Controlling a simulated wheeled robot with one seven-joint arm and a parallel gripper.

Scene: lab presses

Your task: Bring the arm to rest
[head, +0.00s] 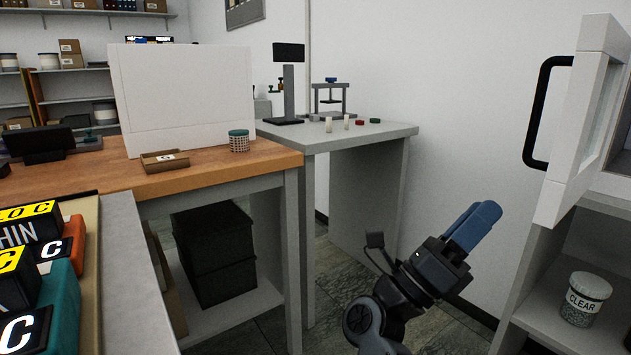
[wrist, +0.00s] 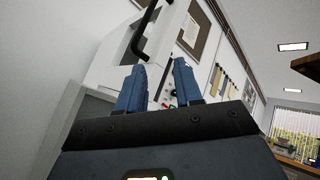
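My gripper (head: 474,226) is raised in free air at the lower right of the head view, its blue fingers pointing up and to the right. In the wrist view the two blue fingers of my gripper (wrist: 159,85) stand apart with an empty gap between them. Nothing is held. My dark arm shows below it at the bottom of the head view. The gripper is apart from the benches and the cabinet.
A white cabinet with an open door (head: 575,150) stands at the right, a jar labelled CLEAR (head: 585,299) on its shelf. A grey table (head: 385,133) holds a small press (head: 331,98). A wooden bench (head: 210,168) is at the left. The floor between is free.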

